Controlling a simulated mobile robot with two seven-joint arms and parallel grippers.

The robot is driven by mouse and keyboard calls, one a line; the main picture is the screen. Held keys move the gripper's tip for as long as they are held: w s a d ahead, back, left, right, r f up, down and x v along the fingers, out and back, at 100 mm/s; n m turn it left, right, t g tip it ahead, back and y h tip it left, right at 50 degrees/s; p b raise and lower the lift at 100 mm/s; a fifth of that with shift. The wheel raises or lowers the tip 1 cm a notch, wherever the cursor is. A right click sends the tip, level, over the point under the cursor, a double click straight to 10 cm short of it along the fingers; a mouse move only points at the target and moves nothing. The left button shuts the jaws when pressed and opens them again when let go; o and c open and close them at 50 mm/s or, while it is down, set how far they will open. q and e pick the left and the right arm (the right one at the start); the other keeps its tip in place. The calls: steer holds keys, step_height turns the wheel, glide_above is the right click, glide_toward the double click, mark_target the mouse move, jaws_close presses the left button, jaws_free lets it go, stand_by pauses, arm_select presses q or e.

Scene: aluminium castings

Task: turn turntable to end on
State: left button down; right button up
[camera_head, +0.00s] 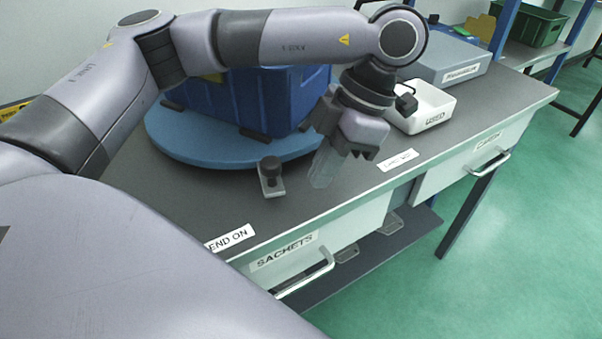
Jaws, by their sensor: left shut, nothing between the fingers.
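The turntable (190,146) is a round blue disc on the grey bench, with a dark blue crate (262,98) standing on it. My left arm crosses in front and hides part of both. My left gripper (322,172) points down at the disc's front right edge, shut and empty. I cannot tell whether it touches the disc. A small metal bracket with a black knob (270,170) sits at the disc's front edge, left of the gripper. The "END ON" label (230,238) is on the bench's front edge, partly hidden by my body. My right gripper is not in view.
A second label (398,160), hard to read, lies right of the gripper. Behind it are a white tray marked "USED" (425,108) and a grey box (450,62). Drawers marked "SACHETS" (285,252) and another (488,142) have protruding handles below the bench top.

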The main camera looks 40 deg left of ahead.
arm_select(q)
steer(key=shift+s+a+r, duration=0.2)
steer(key=shift+s+a, duration=0.9)
steer(key=shift+s, duration=0.25)
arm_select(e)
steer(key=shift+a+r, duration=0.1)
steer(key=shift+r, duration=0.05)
